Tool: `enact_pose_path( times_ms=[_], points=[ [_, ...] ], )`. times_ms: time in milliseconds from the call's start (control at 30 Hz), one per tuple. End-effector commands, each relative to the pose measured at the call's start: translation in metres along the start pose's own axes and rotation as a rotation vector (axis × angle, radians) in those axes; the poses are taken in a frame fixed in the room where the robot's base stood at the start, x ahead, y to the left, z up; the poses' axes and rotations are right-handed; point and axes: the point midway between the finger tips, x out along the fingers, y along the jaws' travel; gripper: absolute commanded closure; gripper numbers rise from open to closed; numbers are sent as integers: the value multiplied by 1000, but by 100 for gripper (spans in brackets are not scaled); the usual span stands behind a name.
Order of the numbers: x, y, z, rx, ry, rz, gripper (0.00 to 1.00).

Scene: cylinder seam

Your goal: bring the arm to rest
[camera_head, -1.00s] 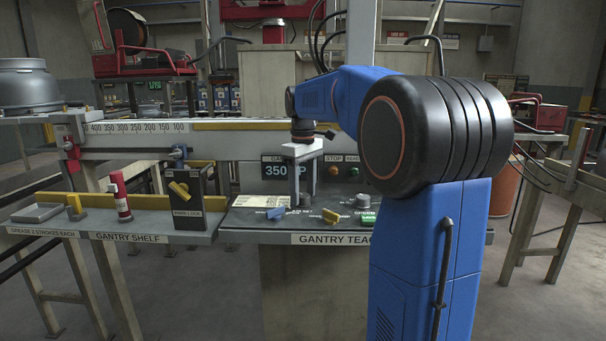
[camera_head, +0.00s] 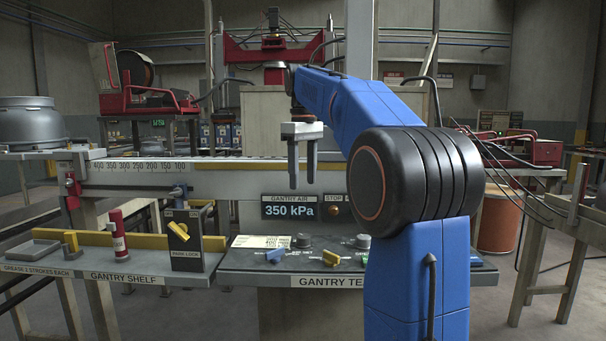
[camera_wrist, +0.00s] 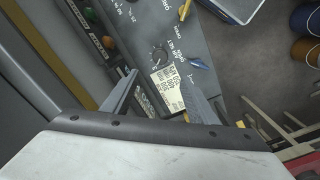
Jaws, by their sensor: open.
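My gripper (camera_head: 303,180) hangs fingers down in front of the gantry beam, above the gantry teach panel (camera_head: 335,266). Its two fingers are apart with nothing between them. In the wrist view my gripper (camera_wrist: 160,95) also shows open, over the panel's printed card (camera_wrist: 168,92), dark knob (camera_wrist: 160,55) and blue lever (camera_wrist: 200,64). The fingers look clear of the panel. My blue arm reaches from the lower right up and over to the gripper, and hides the panel's right part.
The display (camera_head: 290,210) reads 350 kPa behind the gripper. On the gantry shelf (camera_head: 110,265) at left stand a red cylinder (camera_head: 118,235) and a park lock box (camera_head: 185,245) with a yellow lever. A wooden trestle (camera_head: 560,240) stands at right. The space above the panel is free.

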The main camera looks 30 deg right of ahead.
Motion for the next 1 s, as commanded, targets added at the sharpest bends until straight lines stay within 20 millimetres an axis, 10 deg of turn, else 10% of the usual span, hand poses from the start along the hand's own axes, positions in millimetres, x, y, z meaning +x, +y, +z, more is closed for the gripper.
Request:
enact_pose_path(
  times_ms=[700,1000],
  points=[
    [-6,-2,1,1,1,1,47],
    [18,-51,27,52,52,34,47]
  ],
)
